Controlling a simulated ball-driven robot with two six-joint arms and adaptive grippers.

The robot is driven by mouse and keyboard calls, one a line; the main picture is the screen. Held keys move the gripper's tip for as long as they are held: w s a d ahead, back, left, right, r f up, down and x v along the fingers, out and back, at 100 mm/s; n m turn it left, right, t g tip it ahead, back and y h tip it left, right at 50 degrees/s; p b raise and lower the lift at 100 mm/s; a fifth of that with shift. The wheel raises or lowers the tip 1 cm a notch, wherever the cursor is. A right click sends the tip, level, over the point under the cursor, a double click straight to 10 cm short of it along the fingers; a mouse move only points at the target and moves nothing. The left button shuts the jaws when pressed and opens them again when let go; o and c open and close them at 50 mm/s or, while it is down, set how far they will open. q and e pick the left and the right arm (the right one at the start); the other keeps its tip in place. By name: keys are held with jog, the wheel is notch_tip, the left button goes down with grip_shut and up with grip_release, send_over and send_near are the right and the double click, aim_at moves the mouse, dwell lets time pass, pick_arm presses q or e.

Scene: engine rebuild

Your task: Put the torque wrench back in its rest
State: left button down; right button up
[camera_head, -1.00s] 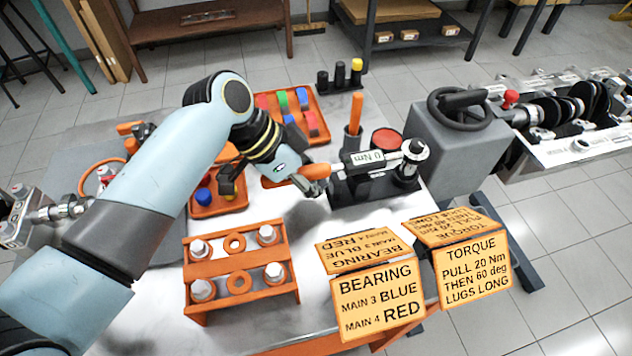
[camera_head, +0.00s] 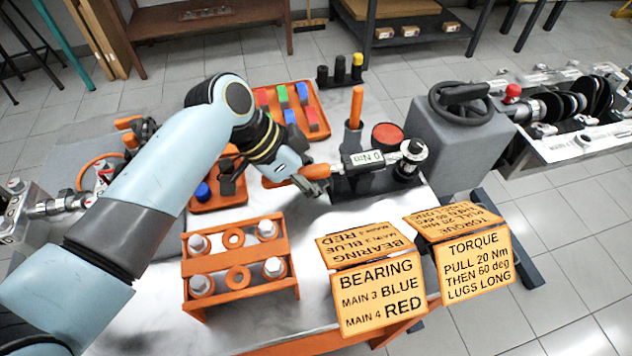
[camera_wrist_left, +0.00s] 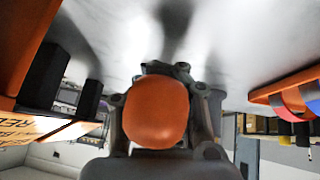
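The torque wrench has an orange handle (camera_head: 316,171), a display reading "0 Nm" (camera_head: 368,158) and a silver round head (camera_head: 413,150). It lies roughly level across the dark rest (camera_head: 350,187); I cannot tell whether it touches it. My left gripper (camera_head: 306,181) is at the handle end. In the left wrist view the orange handle end (camera_wrist_left: 156,112) sits between the two fingers, which appear closed on it. The fingertips are partly hidden behind the handle. My right gripper cannot be made out.
Beside the rest stand an upright orange-handled tool (camera_head: 356,106) and a red round pad (camera_head: 388,134). An orange bolt rack (camera_head: 237,256) and BEARING (camera_head: 378,295) and TORQUE (camera_head: 474,264) cards are in front. A grey machine with a handwheel (camera_head: 455,150) stands right.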

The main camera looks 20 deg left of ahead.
pick_arm(q)
jog(key=shift+f, duration=0.35)
jog(key=c, duration=2)
grip_release()
jog(key=o, duration=0.3)
jog(key=shift+r, duration=0.1)
